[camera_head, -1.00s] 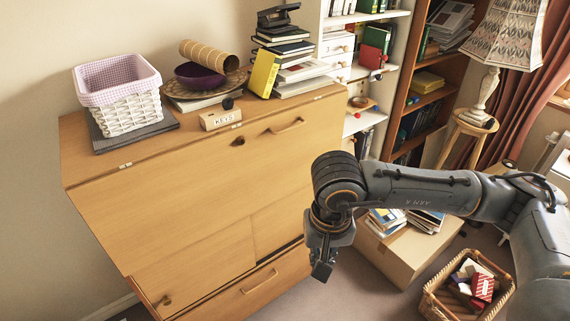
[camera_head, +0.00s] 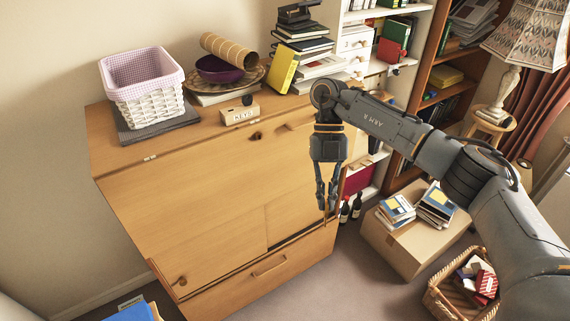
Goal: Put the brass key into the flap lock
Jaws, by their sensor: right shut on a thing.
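The flap lock (camera_head: 255,135) is a small dark round fitting near the top of the closed wooden bureau flap (camera_head: 205,185). My right gripper (camera_head: 327,210) hangs with its fingers down in front of the bureau's right edge, to the right of the lock and lower in the picture. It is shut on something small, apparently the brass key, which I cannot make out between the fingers. No other key shows in the open. My left gripper is not in view.
A block marked KEYS (camera_head: 240,113), a white basket (camera_head: 146,92), a purple bowl (camera_head: 217,70) and books stand on the bureau top. A cardboard box (camera_head: 397,245) with books and a wicker basket (camera_head: 440,292) stand on the floor to the right.

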